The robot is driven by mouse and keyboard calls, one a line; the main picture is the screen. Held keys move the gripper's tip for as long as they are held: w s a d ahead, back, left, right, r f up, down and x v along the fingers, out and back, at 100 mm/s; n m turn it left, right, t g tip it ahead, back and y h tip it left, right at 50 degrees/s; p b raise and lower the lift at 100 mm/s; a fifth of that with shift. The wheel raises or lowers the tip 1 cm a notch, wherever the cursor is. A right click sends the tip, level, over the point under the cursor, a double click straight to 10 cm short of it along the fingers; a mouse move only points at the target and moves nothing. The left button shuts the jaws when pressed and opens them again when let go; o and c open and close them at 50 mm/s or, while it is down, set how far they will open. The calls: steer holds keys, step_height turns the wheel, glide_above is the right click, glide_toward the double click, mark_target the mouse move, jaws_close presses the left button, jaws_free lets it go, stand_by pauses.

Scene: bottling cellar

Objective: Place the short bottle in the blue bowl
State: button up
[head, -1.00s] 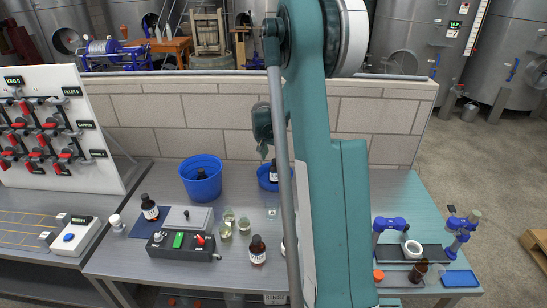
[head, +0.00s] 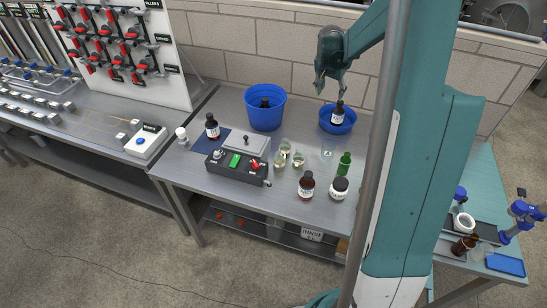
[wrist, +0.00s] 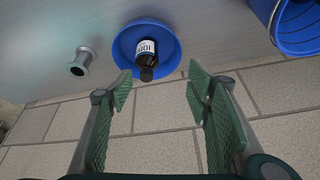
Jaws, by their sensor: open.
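A brown bottle with a dark cap and white label (head: 338,115) stands inside the blue bowl (head: 343,130) near the back wall. In the wrist view the bottle (wrist: 146,50) is inside the bowl (wrist: 172,62), its cap toward the wall. My gripper (head: 330,90) is above the bowl, close over the bottle's cap. In the wrist view its green-padded fingers (wrist: 160,88) are wide apart with nothing between them. A squat dark bottle with a white label (head: 340,189) stands at the bench's front edge. Which bottle counts as the short one is not certain.
Brown bottles (head: 306,187), a green bottle (head: 344,163), glasses (head: 298,160) and a control box (head: 236,168) stand in front. A metal fitting (wrist: 83,62) is beside the bowl. My arm hides part of the bench.

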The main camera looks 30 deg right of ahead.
steer(key=s+a+r+n+t, duration=0.1)
steer(key=s+a+r+n, duration=0.1)
steer(key=s+a+r, duration=0.5)
steer(key=s+a+r+n+t+y, duration=0.1)
steer(key=s+a+r+n, duration=0.1)
steer(key=a, duration=0.9)
steer(key=s+a+r+n, duration=0.2)
steer(key=s+a+r, duration=0.3)
steer(key=a, duration=0.4)
steer(key=s+a+f+n+t+y, duration=0.2)
steer(key=s+a+n, duration=0.4)
steer(key=s+a, duration=1.1)
steer(key=s, duration=0.2)
steer(key=shift+s+f+y, duration=0.2)
steer(key=shift+s+y, duration=0.2)
